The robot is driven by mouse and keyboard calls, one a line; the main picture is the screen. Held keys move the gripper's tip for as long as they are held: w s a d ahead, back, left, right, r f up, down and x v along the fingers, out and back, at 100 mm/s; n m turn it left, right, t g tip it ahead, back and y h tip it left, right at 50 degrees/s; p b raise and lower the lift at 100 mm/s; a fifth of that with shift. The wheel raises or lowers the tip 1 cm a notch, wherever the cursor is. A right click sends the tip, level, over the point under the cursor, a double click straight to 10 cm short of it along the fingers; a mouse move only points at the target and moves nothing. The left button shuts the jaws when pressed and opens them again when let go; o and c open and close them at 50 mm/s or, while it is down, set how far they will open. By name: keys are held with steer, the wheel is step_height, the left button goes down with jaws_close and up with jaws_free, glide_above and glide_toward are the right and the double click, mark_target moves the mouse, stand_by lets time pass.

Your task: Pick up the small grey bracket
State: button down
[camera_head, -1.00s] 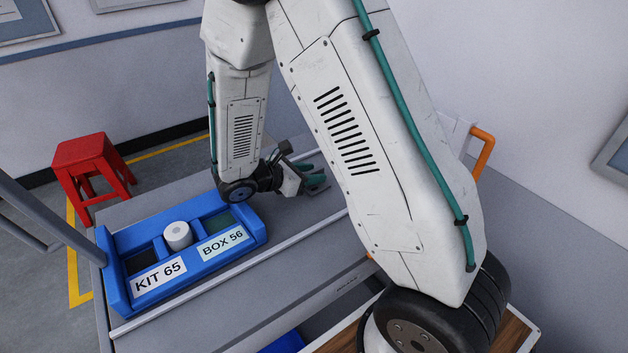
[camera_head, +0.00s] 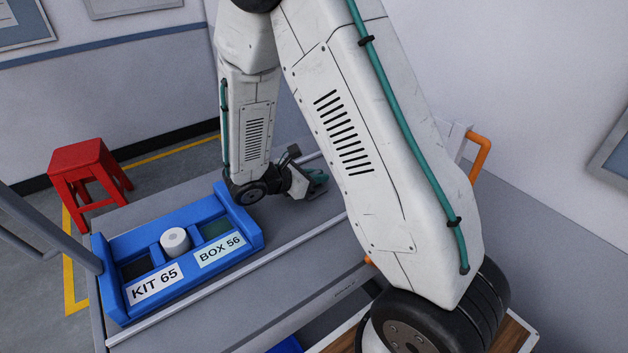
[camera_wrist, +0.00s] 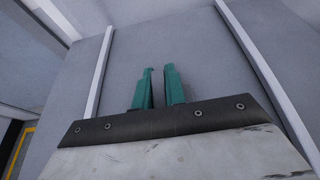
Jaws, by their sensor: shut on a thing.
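My gripper (camera_head: 322,178) is low over the grey conveyor top, to the right of the blue tray. Its two teal fingers (camera_wrist: 158,75) show in the wrist view with a narrow gap between them. It is shut on the small grey bracket (camera_head: 314,193), of which only a little grey edge shows below the fingers in the head view. I cannot make the bracket out clearly in the wrist view, where it blends with the grey surface.
The blue tray (camera_head: 250,235) has labels KIT 65 and BOX 56. A white cylinder (camera_head: 174,241) stands in its middle compartment. Light rails (camera_head: 200,300) run along the grey top. A red stool (camera_head: 85,170) stands on the floor behind, and a grey post (camera_head: 50,225) rises at left.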

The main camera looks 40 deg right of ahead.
mark_target(316, 172)
step_height(316, 172, up, 10)
stand_by(0.5)
steer(key=shift+f, duration=0.1)
stand_by(0.9)
